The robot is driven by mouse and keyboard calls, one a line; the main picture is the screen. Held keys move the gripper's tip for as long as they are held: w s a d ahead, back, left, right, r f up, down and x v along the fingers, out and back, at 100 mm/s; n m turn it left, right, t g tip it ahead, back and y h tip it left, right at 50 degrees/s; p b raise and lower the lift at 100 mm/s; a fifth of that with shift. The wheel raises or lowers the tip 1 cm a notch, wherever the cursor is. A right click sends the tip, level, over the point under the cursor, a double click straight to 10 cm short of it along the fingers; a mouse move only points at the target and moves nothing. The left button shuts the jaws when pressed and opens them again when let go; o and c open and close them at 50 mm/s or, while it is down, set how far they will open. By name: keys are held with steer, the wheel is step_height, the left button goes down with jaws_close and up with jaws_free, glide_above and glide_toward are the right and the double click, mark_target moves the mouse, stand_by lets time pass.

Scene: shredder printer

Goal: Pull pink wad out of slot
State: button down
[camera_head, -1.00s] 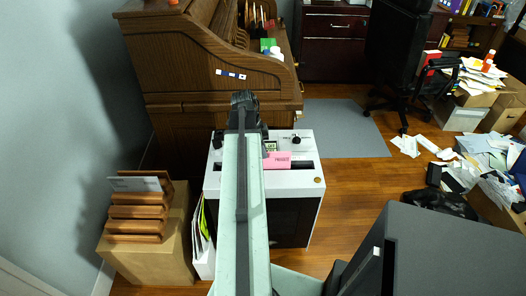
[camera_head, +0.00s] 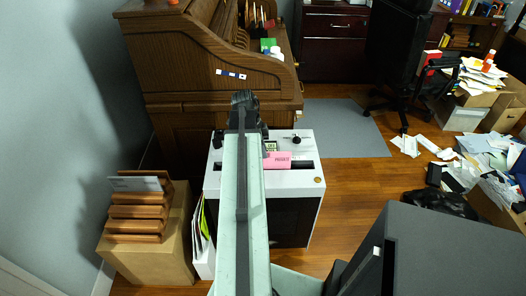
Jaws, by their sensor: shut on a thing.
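The pink wad (camera_head: 279,160), with dark lettering on it, lies across the dark slot (camera_head: 303,165) in the top of the white shredder (camera_head: 300,182). Its left end is hidden behind my arm. Only the dark upper part of my gripper (camera_head: 246,100) shows, at the far end of my pale green arm over the shredder's left side. The fingertips are hidden behind the arm. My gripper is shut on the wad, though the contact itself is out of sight.
A wooden roll-top desk (camera_head: 205,65) stands just behind the shredder. A cardboard box (camera_head: 155,255) with a wooden letter rack (camera_head: 137,215) is at the left. A dark grey cabinet (camera_head: 450,250) fills the lower right. Open floor (camera_head: 355,195) lies right of the shredder.

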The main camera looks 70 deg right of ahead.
stand_by(0.3)
steer(key=shift+r+p, duration=1.55)
steer(key=shift+r, duration=0.1)
stand_by(1.0)
step_height(320, 180, up, 7)
steer(key=p, duration=0.7)
stand_by(0.7)
steer(key=c, duration=2.1)
jaws_free()
steer(key=shift+c, duration=0.2)
